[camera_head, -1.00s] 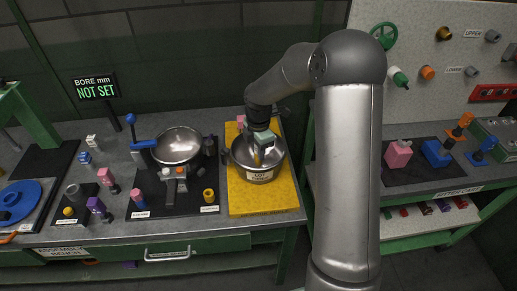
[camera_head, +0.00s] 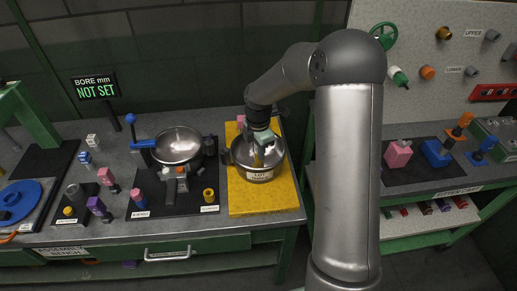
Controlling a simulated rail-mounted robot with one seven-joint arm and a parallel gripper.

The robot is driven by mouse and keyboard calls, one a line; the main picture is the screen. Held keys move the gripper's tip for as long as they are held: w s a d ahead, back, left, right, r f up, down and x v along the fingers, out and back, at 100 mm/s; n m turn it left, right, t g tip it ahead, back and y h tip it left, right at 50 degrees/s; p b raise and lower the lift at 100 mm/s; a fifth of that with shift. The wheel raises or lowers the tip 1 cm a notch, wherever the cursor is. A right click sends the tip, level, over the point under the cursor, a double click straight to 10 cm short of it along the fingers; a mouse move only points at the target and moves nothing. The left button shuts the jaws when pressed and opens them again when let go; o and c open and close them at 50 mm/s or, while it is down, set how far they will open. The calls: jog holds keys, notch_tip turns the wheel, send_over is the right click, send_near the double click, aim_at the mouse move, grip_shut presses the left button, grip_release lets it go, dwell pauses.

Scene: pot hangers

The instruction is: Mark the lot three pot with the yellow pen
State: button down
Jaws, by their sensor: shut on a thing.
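A steel pot (camera_head: 258,173) with a white label reading LOT stands on a yellow mat (camera_head: 262,202) at the bench's right end; the number on the label is too small to read. My gripper (camera_head: 262,146) points down into the pot's mouth. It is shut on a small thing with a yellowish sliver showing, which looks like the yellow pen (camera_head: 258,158). Most of it is hidden by the fingers and the pot, and I cannot tell whether its tip touches the pot.
A steel bowl (camera_head: 178,145) sits in a black fixture left of the mat, near a blue-knobbed lever (camera_head: 134,119). Several small coloured parts stand on the bench's left. A pink block (camera_head: 397,153) and a blue block (camera_head: 436,152) sit on the cart at right.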

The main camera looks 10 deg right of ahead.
jog(key=shift+r, duration=0.1)
notch_tip(320, 180, up, 8)
jog(key=p, duration=0.6)
notch_tip(320, 180, up, 8)
dwell(0.8)
dwell(0.3)
jog(key=f+m, duration=0.2)
jog(key=m, duration=0.1)
jog(key=f+m+b, duration=0.1)
jog(key=f+m, duration=0.2)
jog(key=s+f+m+b, duration=0.1)
jog(key=f+m, duration=0.1)
jog(key=m, duration=0.1)
jog(key=shift+f+m, duration=0.2)
jog(key=shift+m, duration=0.1)
notch_tip(320, 180, down, 7)
jog(key=s+m+b, duration=0.2)
jog(key=m, duration=0.9)
jog(key=shift+m, duration=0.3)
jog(key=shift+w, duration=0.1)
